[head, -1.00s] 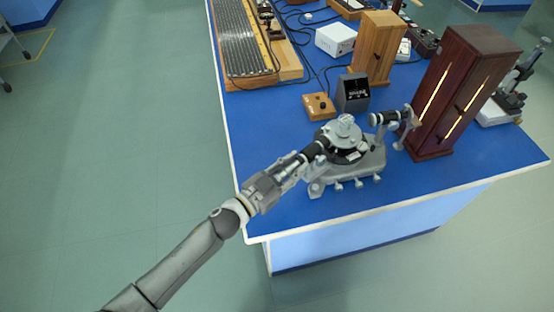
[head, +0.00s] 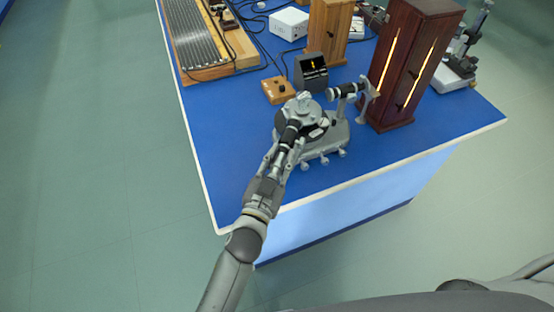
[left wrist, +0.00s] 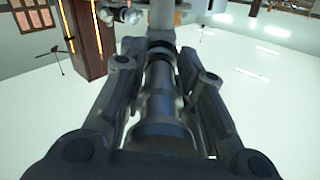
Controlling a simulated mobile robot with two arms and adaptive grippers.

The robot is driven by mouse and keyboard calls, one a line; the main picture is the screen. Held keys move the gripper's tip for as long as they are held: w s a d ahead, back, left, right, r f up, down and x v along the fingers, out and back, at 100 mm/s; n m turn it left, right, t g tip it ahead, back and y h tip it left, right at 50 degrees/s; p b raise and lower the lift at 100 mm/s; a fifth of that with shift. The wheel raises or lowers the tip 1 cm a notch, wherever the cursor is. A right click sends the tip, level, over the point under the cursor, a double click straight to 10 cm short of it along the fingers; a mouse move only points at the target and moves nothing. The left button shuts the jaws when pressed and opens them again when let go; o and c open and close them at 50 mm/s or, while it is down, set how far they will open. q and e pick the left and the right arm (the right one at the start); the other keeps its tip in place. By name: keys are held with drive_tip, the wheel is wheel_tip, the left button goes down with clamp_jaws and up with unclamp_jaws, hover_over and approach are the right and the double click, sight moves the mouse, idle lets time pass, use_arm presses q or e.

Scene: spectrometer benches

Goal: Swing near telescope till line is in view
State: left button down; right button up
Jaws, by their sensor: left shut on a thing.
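The near telescope (head: 291,131), a short black tube, points from the round grey spectrometer (head: 303,109) toward the table's near edge. My left gripper (head: 284,148) is shut on its outer end; in the left wrist view the tube (left wrist: 160,88) lies between the two fingers. The collimator (head: 344,91) sits on the spectrometer's right side, facing the dark red lamp housing (head: 416,60) with glowing slits. A small dark display (head: 311,71) behind the spectrometer shows a short yellow upright mark; finer detail is too small to read. My right gripper is not in view.
A wooden control box (head: 276,90) with knobs stands left of the display. Behind are a lighter wooden housing (head: 328,32), a white box (head: 289,23) and cables. The blue tabletop (head: 218,140) is bare at front left.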

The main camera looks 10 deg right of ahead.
use_arm(q)
drive_tip(key=shift+f, duration=0.1)
drive_tip(key=c, duration=1.3)
unclamp_jaws()
drive_tip(key=v, duration=1.2)
